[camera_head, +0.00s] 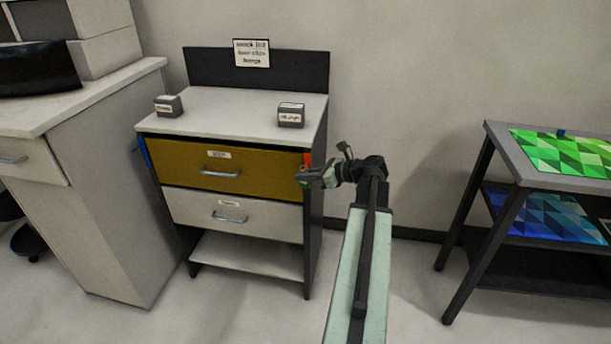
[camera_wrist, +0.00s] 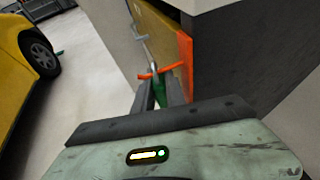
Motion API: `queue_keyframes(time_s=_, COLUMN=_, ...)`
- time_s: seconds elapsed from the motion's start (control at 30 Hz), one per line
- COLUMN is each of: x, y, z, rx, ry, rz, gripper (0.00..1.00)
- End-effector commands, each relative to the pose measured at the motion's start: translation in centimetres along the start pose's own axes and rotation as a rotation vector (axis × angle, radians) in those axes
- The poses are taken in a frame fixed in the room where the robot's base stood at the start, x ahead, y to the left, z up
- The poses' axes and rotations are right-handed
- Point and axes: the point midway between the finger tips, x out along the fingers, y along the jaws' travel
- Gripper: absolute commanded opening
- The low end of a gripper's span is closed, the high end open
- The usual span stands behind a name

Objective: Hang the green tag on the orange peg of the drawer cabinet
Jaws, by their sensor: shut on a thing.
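The drawer cabinet (camera_head: 235,256) stands against the wall, with a mustard upper drawer (camera_head: 180,165) and a pale lower drawer (camera_head: 190,205). An orange plate (camera_head: 307,158) runs down its right front edge; it also shows in the wrist view (camera_wrist: 185,60), with the orange peg (camera_wrist: 160,71) sticking out. My gripper (camera_head: 303,178) is at this edge, just below the peg. In the wrist view my gripper (camera_wrist: 160,95) is shut on the green tag (camera_wrist: 160,92), which is mostly hidden between the fingers. I cannot tell whether the tag is around the peg or only beside it.
Two small labelled blocks (camera_head: 291,115) (camera_head: 168,106) and a sign (camera_head: 251,53) are on the cabinet top. A dark-legged table (camera_head: 497,148) with patterned sheets stands right. A white counter (camera_head: 90,112) stands left. Floor between cabinet and table is clear.

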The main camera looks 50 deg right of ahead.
Motion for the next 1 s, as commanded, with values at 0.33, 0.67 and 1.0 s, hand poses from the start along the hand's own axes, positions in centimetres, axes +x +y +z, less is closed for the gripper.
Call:
queue_keyframes(time_s=0.33, x=0.0, y=0.0, z=0.0, rx=0.000, ry=0.000, rz=0.000, gripper=0.00)
queue_keyframes(time_s=0.67, x=0.0, y=0.0, z=0.1, rx=0.000, ry=0.000, rz=0.000, gripper=0.41)
queue_keyframes(time_s=1.0, x=-3.0, y=0.0, z=0.5, rx=0.001, ry=0.000, rz=-0.004, gripper=0.41)
